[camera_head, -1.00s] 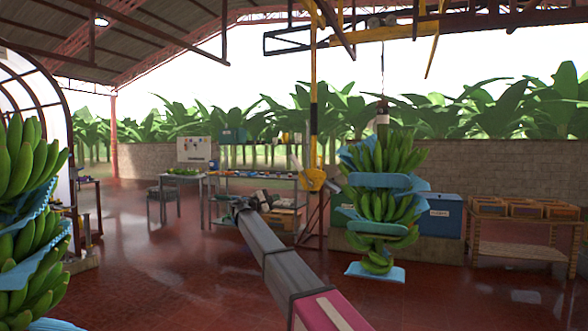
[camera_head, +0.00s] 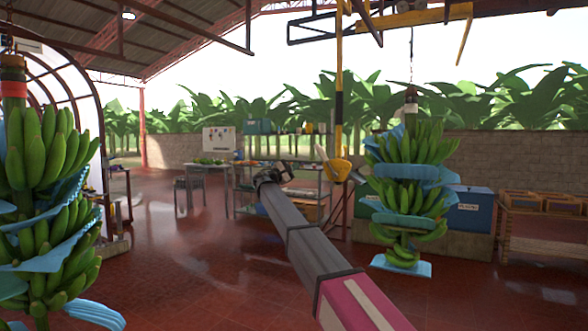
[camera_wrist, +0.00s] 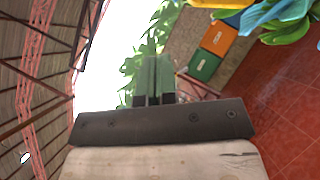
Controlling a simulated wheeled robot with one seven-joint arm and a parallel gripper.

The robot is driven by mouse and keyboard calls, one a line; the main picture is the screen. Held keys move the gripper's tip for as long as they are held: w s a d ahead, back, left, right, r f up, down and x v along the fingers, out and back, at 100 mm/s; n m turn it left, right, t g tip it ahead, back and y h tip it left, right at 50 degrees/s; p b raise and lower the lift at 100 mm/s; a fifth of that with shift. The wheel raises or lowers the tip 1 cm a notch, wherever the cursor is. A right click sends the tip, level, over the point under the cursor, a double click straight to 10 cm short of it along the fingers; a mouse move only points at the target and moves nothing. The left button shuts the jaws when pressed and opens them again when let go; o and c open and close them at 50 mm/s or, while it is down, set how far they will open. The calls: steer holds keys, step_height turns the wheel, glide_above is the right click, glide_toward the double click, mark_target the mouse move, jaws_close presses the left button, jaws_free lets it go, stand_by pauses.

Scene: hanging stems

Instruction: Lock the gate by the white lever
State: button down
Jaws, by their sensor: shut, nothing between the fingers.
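A yellow-and-black striped post (camera_head: 339,105) stands right of centre in the head view. A yellow bracket (camera_head: 338,170) is on it at mid height. A thin pale bar (camera_head: 322,154), perhaps the white lever, slants up to the left from the bracket. It is too small to be sure, and I cannot make out the gate clearly. My gripper (camera_head: 272,175) is left of the bracket in the picture, apart from it. In the wrist view my gripper (camera_wrist: 153,80) has its fingers together, holding nothing. No lever is recognisable there.
A banana bunch with blue sheets (camera_head: 408,185) hangs right of the post; another (camera_head: 45,190) hangs close at the left. A metal shelf (camera_head: 290,190) stands behind my gripper. A crate table (camera_head: 545,225) is at the right. The red floor at centre left is clear.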

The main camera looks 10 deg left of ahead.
mark_target(325, 158)
steer(key=w+d+r, duration=0.3)
steer(key=d+r, duration=0.1)
steer(key=d, duration=0.4)
steer(key=shift+w+r, duration=0.15)
steer(key=shift+w, duration=0.2)
steer(key=shift+a, duration=0.1)
steer(key=shift+r, duration=0.1)
